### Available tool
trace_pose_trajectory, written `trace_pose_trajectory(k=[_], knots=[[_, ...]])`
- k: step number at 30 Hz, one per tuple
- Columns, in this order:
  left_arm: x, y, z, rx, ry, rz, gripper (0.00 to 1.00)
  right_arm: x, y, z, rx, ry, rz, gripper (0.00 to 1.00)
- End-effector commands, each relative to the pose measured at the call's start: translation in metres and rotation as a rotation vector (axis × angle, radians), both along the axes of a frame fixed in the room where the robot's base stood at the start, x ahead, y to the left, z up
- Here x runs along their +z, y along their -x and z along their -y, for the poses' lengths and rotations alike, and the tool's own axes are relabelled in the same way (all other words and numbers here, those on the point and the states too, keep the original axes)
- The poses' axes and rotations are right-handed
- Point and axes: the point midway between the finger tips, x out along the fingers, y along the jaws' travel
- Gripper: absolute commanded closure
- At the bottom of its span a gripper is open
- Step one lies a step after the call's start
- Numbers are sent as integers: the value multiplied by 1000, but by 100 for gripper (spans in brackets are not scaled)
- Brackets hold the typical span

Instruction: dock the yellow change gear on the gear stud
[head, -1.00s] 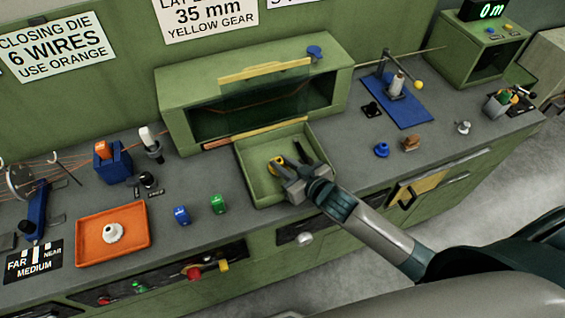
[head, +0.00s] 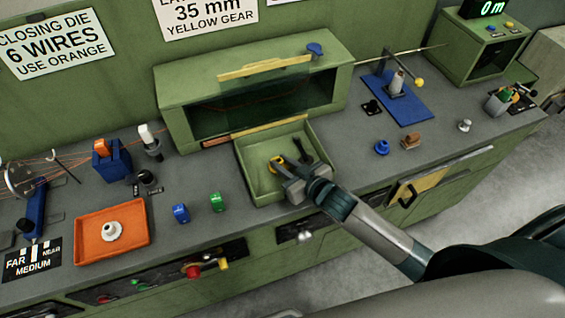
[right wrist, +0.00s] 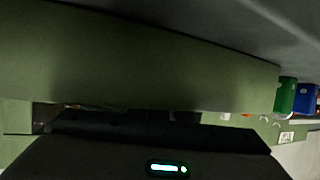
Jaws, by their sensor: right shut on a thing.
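I cannot tell whether the gear touches the tray floor. The right wrist view shows mostly a green panel and dark gripper housing, not the gear. I cannot pick out the gear stud for certain. My left gripper is not in view.
A green hooded housing (head: 240,72) stands behind the tray. An orange tray (head: 88,250) with a white part, and blue (head: 181,214) and green (head: 217,203) blocks are to the left. A blue plate (head: 408,106) with a spindle is to the right. The bench front is close.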

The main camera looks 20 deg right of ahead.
Motion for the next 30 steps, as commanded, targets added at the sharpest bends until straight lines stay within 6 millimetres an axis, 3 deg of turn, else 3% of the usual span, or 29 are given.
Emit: trace_pose_trajectory(k=[5, 6, 7, 19, 30], knots=[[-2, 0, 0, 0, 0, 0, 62, -3, 0, 0, 0, 0, 0, 100], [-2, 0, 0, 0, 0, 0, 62, -3, 0, 0, 0, 0, 0, 76], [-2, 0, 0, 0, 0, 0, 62, -3, 0, 0, 0, 0, 0, 73], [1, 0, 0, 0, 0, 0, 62, -2, 2, 1, 0, -1, -1, 73], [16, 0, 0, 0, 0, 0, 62, 8, 22, 7, 0, -1, -1, 73]])
